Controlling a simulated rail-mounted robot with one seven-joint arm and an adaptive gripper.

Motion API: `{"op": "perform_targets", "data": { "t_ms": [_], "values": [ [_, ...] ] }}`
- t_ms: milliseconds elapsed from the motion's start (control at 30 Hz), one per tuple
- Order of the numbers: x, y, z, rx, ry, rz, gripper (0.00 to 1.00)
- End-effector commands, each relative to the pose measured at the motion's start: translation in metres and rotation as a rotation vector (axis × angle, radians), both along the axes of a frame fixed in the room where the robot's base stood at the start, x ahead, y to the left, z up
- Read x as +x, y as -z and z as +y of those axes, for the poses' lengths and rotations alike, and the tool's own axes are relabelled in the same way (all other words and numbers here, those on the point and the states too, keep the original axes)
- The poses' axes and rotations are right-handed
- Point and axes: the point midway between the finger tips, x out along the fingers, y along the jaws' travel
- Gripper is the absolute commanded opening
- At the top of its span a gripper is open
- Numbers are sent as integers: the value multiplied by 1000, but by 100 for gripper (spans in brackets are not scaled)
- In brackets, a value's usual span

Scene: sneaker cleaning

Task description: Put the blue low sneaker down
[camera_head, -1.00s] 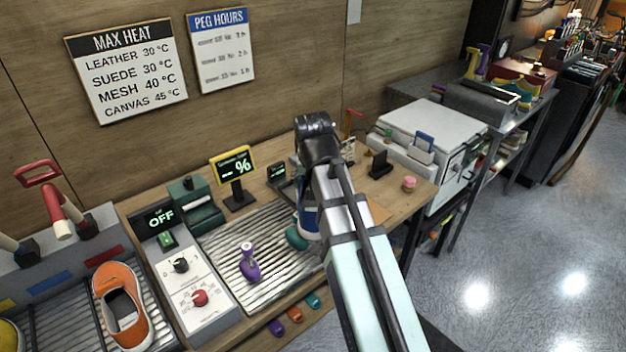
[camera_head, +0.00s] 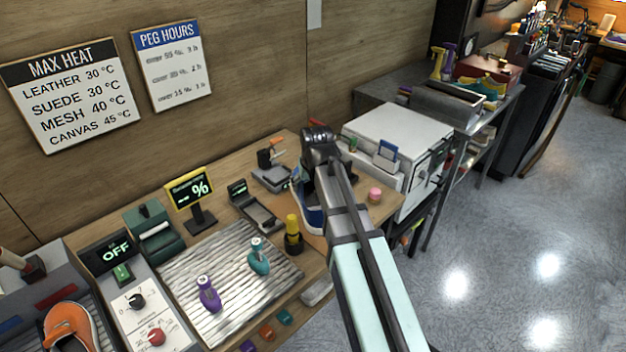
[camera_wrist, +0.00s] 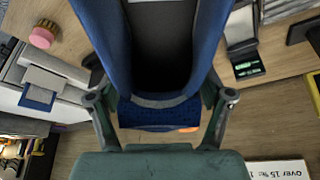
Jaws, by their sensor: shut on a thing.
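The blue low sneaker (camera_wrist: 207,42) fills the top middle of the wrist view, its dark opening facing the camera. My gripper (camera_wrist: 160,103) is shut on its heel end, one finger on each side. In the head view the sneaker (camera_head: 311,214) shows as a blue and white strip, mostly hidden behind my arm. My gripper is also largely hidden there. The sneaker is over the right part of the wooden bench (camera_head: 268,205). I cannot tell whether its sole touches the bench top.
A yellow-topped bottle (camera_head: 292,236) and a dark scale-like device (camera_head: 256,208) stand just left of the sneaker. A pink round item (camera_head: 375,194) lies to its right. A ribbed metal tray (camera_head: 215,305) holds purple (camera_head: 208,295) and teal (camera_head: 259,258) tools. A white box machine (camera_head: 400,135) stands beyond.

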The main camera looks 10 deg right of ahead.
Motion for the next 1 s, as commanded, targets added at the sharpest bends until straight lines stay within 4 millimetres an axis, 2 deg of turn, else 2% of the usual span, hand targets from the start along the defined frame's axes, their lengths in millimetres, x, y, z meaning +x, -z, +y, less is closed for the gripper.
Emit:
{"op": "perform_targets", "data": {
  "t_ms": [100,333,733,1000],
  "values": [
    [18,9,-1,2,-54,-1,21],
    [38,33,-1,4,-135,-9,21],
    [43,54,-1,5,-160,-14,21],
    [43,79,-1,5,-159,-14,21]
  ]
}}
